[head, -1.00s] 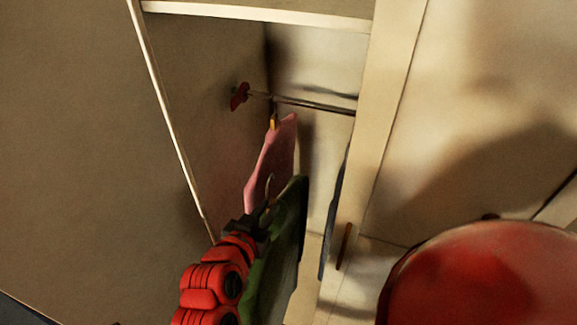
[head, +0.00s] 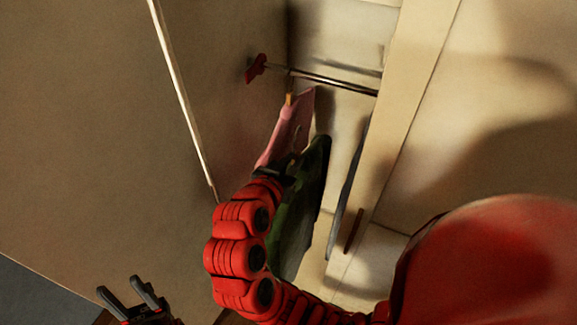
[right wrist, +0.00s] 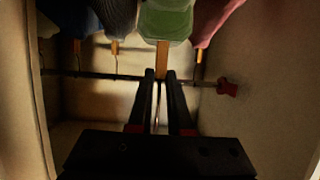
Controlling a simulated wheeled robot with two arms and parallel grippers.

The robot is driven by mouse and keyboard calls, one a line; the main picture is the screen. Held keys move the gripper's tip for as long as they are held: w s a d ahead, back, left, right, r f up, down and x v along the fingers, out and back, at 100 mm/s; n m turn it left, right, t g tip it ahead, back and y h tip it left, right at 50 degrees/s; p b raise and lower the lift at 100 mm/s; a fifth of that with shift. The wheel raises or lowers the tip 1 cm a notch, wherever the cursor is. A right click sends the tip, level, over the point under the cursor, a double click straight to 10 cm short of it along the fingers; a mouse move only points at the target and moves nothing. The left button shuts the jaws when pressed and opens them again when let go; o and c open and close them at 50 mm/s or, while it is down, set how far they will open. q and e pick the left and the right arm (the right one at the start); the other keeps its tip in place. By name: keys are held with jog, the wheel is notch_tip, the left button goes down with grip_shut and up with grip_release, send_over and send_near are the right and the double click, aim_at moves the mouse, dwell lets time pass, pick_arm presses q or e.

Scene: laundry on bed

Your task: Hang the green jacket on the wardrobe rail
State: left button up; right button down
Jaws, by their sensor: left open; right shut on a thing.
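The green jacket (head: 305,195) hangs from a hanger inside the wardrobe, in front of the pink garment. My right gripper (head: 275,173) is shut on its hanger, below and in front of the metal rail (head: 335,83). In the right wrist view, the fingers (right wrist: 160,75) grip the hanger near its wooden part (right wrist: 162,55), with the green jacket (right wrist: 165,22) above in the picture. The rail (right wrist: 100,76) passes behind the fingers; I cannot tell whether the hook touches it. My left gripper (head: 135,293) is open and empty at the lower left.
A pink garment (head: 291,122) hangs on the rail near its red end bracket (head: 256,68). In the right wrist view, a dark blue garment (right wrist: 75,20) and a grey one (right wrist: 114,16) hang on the left. Wardrobe side panels (head: 395,120) bound the space.

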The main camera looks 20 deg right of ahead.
aim_at(296, 154)
jog(key=shift+w+d+r, duration=0.2)
jog(key=shift+w+d, duration=0.15)
jog(key=shift+d, duration=0.25)
jog(key=shift+w+d+f+b, duration=0.2)
jog(key=shift+f+b, duration=0.15)
jog(key=shift+b, duration=0.15)
jog(key=shift+w+d+b, duration=0.45)
jog(key=shift+w+b, duration=0.05)
jog(key=shift+b, duration=0.5)
jog(key=shift+w+d+b, duration=0.25)
jog(key=shift+d+b, duration=0.1)
jog(key=shift+b, duration=0.25)
jog(key=shift+w+d+r, duration=0.2)
jog(key=shift+d, duration=0.1)
jog(key=shift+w+d, duration=0.85)
jog(key=shift+d, duration=0.15)
jog(key=shift+w+d, duration=0.85)
jog(key=shift+d, duration=0.1)
jog(key=r+x, duration=0.2)
jog(key=x, duration=1.3)
jog(key=shift+w+d+r, duration=0.3)
jog(key=shift+w+d, duration=0.15)
jog(key=shift+d, duration=0.1)
